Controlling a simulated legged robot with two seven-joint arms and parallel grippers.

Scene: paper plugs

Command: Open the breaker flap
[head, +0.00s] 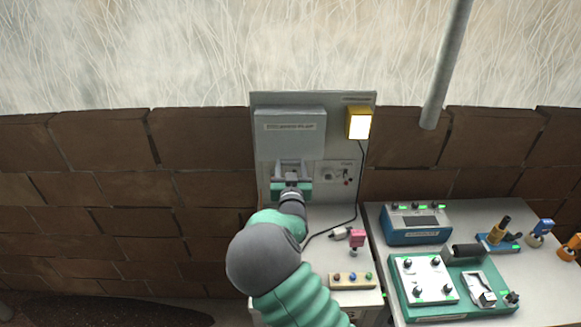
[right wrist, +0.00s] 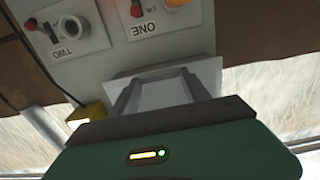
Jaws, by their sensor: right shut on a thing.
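The grey breaker flap (head: 290,135), with a line of lettering, is on the upright panel at the back. My right gripper (head: 290,168) is at the flap's lower edge. In the right wrist view its two fingers (right wrist: 157,88) are shut on a light grey piece of the flap (right wrist: 165,92). How far the flap stands off the panel cannot be told. Part of what lies under it is hidden by the gripper. My left gripper is not in view.
Beside the flap the grey panel (head: 264,180) carries a knob and switches, also seen in the right wrist view (right wrist: 72,30). A yellow lamp (head: 359,123) sits at upper right.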

